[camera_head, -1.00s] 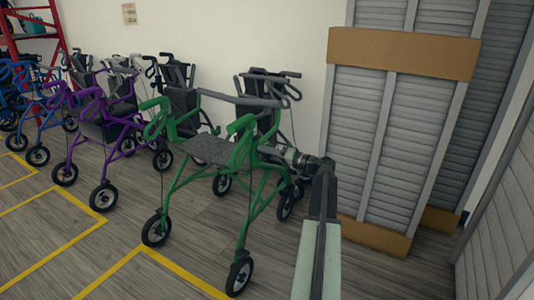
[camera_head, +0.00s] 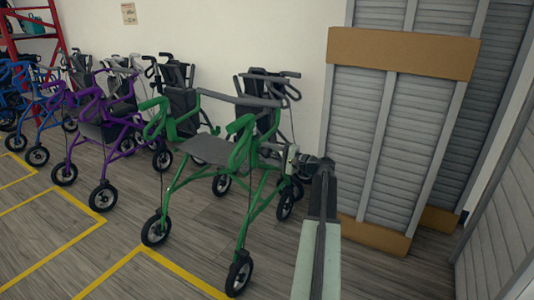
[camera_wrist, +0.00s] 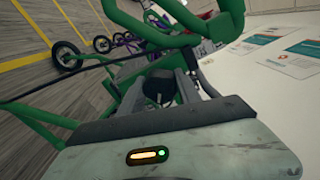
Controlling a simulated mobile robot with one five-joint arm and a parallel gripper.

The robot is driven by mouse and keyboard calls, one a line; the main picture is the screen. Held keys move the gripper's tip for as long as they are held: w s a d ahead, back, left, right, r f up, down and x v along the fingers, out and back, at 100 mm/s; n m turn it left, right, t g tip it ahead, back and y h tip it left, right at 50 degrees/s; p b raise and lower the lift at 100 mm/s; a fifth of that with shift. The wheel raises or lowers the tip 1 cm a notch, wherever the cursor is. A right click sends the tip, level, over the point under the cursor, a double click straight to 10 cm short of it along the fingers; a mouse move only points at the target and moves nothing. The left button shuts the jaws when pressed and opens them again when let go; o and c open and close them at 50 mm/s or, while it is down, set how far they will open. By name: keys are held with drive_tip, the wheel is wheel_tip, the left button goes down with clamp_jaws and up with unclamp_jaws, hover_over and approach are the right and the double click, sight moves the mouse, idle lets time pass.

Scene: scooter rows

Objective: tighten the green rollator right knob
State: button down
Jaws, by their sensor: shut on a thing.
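The green rollator (camera_head: 238,158) stands upright in front, with a grey seat and black wheels. My gripper (camera_head: 268,149) reaches in from the right to its right side, just under the handle loop. In the wrist view the gripper's two grey fingers (camera_wrist: 159,90) are shut on a dark round knob (camera_wrist: 158,86), with green tubes (camera_wrist: 145,30) of the frame close above and to the left.
A purple rollator (camera_head: 103,129) and blue ones (camera_head: 38,115) stand in a row to the left, with dark ones behind. Grey slatted panels with brown boards (camera_head: 400,52) stand close to the right of my arm. Yellow lines (camera_head: 180,272) mark the clear floor in front.

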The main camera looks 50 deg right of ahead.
drive_tip(key=m, duration=0.5)
drive_tip(key=shift+s+d+f+m, duration=0.1)
drive_tip(key=shift+s+m, duration=0.05)
drive_tip(key=shift+m, duration=0.25)
drive_tip(key=m, duration=0.5)
drive_tip(key=shift+m, duration=0.4)
drive_tip(key=c, duration=0.8)
unclamp_jaws()
drive_tip(key=shift+c, duration=0.2)
drive_tip(key=v, duration=0.7)
drive_tip(key=shift+s, duration=0.35)
